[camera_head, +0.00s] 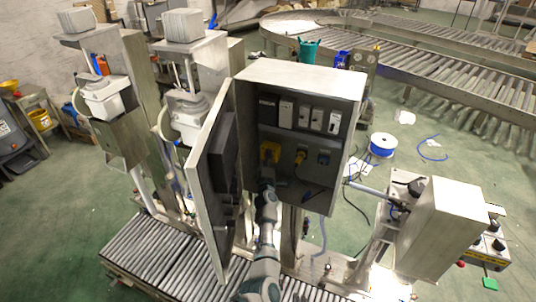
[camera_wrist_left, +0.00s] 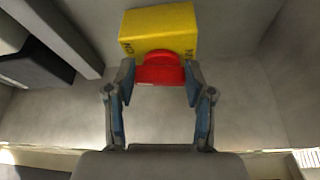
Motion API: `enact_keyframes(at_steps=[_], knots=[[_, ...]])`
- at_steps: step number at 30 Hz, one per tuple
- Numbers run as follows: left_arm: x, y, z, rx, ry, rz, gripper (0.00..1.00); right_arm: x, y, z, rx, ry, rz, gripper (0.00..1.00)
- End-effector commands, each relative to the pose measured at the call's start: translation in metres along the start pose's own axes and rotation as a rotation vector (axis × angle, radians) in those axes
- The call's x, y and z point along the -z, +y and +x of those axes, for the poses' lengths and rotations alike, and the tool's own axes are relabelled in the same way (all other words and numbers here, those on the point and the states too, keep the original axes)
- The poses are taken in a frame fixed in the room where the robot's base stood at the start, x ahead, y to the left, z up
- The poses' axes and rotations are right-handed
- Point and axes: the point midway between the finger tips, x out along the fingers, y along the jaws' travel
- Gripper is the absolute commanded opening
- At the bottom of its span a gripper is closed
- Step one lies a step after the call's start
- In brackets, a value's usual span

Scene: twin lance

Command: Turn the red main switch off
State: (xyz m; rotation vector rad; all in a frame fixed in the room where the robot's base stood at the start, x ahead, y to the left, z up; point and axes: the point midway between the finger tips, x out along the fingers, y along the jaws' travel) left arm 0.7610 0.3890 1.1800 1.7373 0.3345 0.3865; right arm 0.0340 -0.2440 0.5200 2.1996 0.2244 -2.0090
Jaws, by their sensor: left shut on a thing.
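The red main switch (camera_wrist_left: 160,68) is a red rounded knob on a yellow box (camera_wrist_left: 160,28) with dark lettering. The box is mounted inside the open grey cabinet (camera_head: 300,80), and its yellow body also shows in the head view (camera_head: 270,150). My left gripper (camera_wrist_left: 159,76) reaches into the cabinet, and its fingertips are shut on the red knob from both sides. In the head view my left gripper (camera_head: 267,172) is small and covers the red knob. My right gripper is not in view.
The cabinet door (camera_head: 207,180) stands open to the left of my left arm. Several dark and grey modules (camera_head: 285,113) line the upper row. A roller conveyor (camera_head: 150,250) runs below.

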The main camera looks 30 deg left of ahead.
Motion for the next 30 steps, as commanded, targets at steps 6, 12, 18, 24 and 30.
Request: enact_keyframes(at_steps=[6, 12, 18, 24, 30], knots=[[0.004, 0.007, 0.002, 0.074, 0.006, -0.194, 0.18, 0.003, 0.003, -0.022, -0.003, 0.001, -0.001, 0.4], [0.003, 0.004, 0.002, 0.147, 0.006, -0.37, 0.18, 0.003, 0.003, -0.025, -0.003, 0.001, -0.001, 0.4], [0.004, 0.004, 0.002, 0.218, 0.006, -0.541, 0.18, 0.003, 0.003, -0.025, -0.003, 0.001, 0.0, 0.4], [0.005, 0.002, 0.002, 0.284, 0.005, -0.693, 0.18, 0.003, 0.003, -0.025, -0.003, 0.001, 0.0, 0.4], [0.005, 0.0, 0.002, 0.336, 0.005, -0.811, 0.18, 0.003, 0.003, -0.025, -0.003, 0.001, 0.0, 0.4]])
